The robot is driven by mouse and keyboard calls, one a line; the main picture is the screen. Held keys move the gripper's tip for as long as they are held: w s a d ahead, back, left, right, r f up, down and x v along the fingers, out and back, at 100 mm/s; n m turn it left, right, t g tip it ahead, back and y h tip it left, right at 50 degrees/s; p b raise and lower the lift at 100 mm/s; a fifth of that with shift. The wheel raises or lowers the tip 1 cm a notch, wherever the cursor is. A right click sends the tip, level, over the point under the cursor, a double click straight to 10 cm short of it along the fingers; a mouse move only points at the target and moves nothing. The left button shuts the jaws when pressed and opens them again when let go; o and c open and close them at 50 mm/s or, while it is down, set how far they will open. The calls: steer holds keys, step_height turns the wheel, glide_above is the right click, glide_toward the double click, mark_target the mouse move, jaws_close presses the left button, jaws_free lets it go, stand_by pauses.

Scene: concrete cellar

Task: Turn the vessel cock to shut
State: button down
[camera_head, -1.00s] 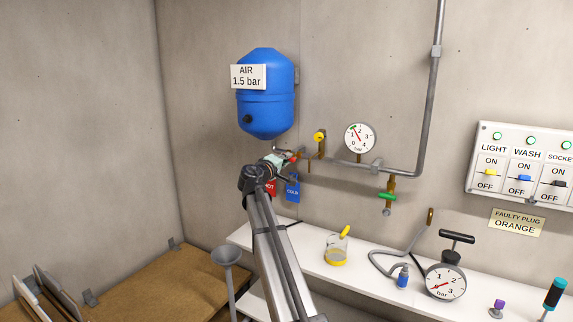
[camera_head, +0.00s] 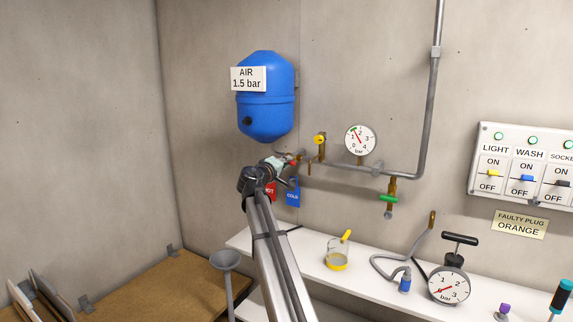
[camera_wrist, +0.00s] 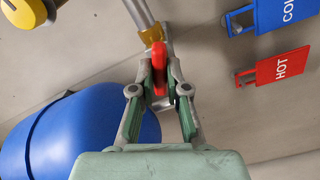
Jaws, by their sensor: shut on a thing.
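The vessel cock has a red lever (camera_wrist: 159,65) on a pipe with a brass fitting (camera_wrist: 152,34), in the wrist view. My gripper (camera_wrist: 160,78) is shut on this red lever, one finger on each side of it. The lever's lower end is between the fingers. In the head view my gripper (camera_head: 286,164) is at the pipe just below the blue vessel (camera_head: 266,97), which is labelled AIR 1.5 bar. A little of the red lever (camera_head: 292,160) shows there; my gripper hides most of the cock.
A red HOT tag (camera_head: 271,190) and a blue COLD tag (camera_head: 293,193) hang close below my gripper. A yellow-capped fitting (camera_head: 319,139), a dial gauge (camera_head: 360,140) and a green-handled tap (camera_head: 388,198) are to the right. A jug (camera_head: 338,254) stands on the white shelf (camera_head: 310,265).

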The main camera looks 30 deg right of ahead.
steer(key=shift+m+b, duration=2)
steer(key=shift+b, duration=2.1)
steer(key=shift+m+b, duration=1.3)
steer(key=shift+b, duration=1.2)
steer(key=shift+r+m+b, duration=0.1)
steer(key=shift+m+b, duration=1.1)
steer(key=shift+b, duration=0.7)
steer(key=shift+w+b, duration=0.1)
steer(key=shift+b, duration=0.5)
steer(key=shift+m+b, duration=2.1)
steer(key=shift+b, duration=1.05)
steer(key=c, duration=1)
jaws_free()
steer(key=shift+c, duration=0.2)
steer(key=shift+a, duration=0.1)
